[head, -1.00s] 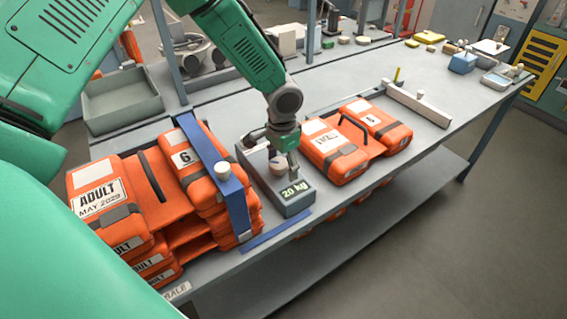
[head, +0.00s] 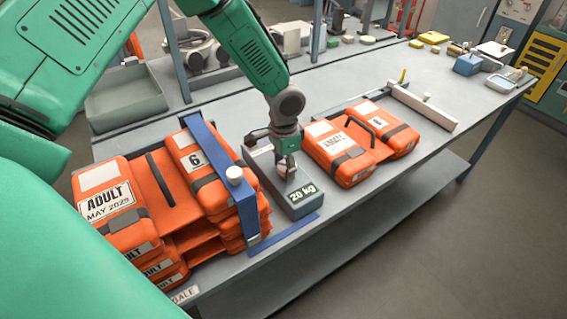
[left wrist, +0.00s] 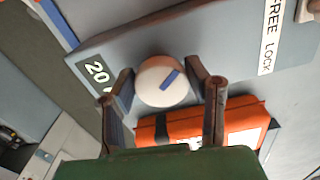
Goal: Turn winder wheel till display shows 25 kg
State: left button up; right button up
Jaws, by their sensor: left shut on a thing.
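The grey winder box (head: 296,208) stands on the bench between two groups of orange packs. Its display (head: 303,191) reads 20 kg. The winder wheel is mostly hidden by my gripper in the head view. In the left wrist view the round white wheel (left wrist: 163,81) with a blue mark shows on the box top, with FREE and LOCK lettering (left wrist: 271,32) to its right. My left gripper (head: 288,170) is down on the box with its fingers on either side of the wheel, shut on it. My right gripper is not in view.
A stack of orange packs (head: 165,205) under a blue strap (head: 222,160) stands to the left. More orange packs (head: 345,150) lie close to the right of the box. A blue strip (head: 283,233) lies at the front bench edge. A grey bin (head: 125,100) is behind.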

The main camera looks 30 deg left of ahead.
pick_arm(q)
jog(key=shift+w+d+r+m, duration=0.1)
jog(key=shift+w+r+m, duration=0.2)
jog(key=shift+m, duration=0.5)
jog(key=o, duration=1.1)
jog(key=shift+a+f, duration=0.1)
jog(key=shift+a, duration=0.15)
jog(key=shift+o, duration=0.3)
jog(key=shift+f, duration=0.1)
jog(key=shift+d, duration=0.1)
notch_tip(320, 180, up, 12)
